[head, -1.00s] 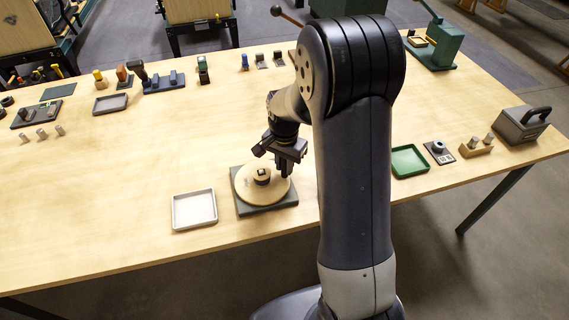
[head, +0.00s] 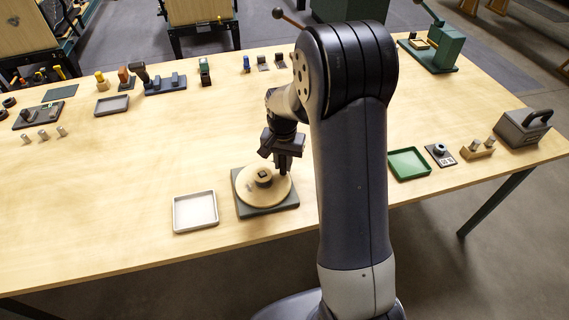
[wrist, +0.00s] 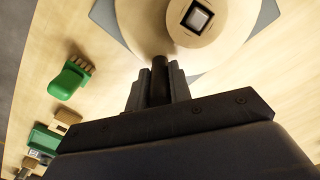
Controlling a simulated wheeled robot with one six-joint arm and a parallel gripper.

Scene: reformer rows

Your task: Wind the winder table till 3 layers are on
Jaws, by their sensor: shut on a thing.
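The winder table is a round, pale wooden disc (head: 250,190) on a dark grey-green square base (head: 263,211), near the front edge of the bench. A hub with a dark square top (head: 264,177) stands at its middle; in the wrist view the hub (wrist: 198,18) shows a light square centre. My gripper (head: 284,172) is over the disc's far right side. In the wrist view my gripper (wrist: 160,82) is shut on a dark upright peg (wrist: 160,66) at the disc's rim. I cannot make out any wound layers.
A white tray (head: 195,228) lies just left of the winder base. A green tray (head: 409,177) is to the right, beyond my arm. A grey handled box (head: 523,127) stands at the far right. Several small tools line the back; the bench's middle left is clear.

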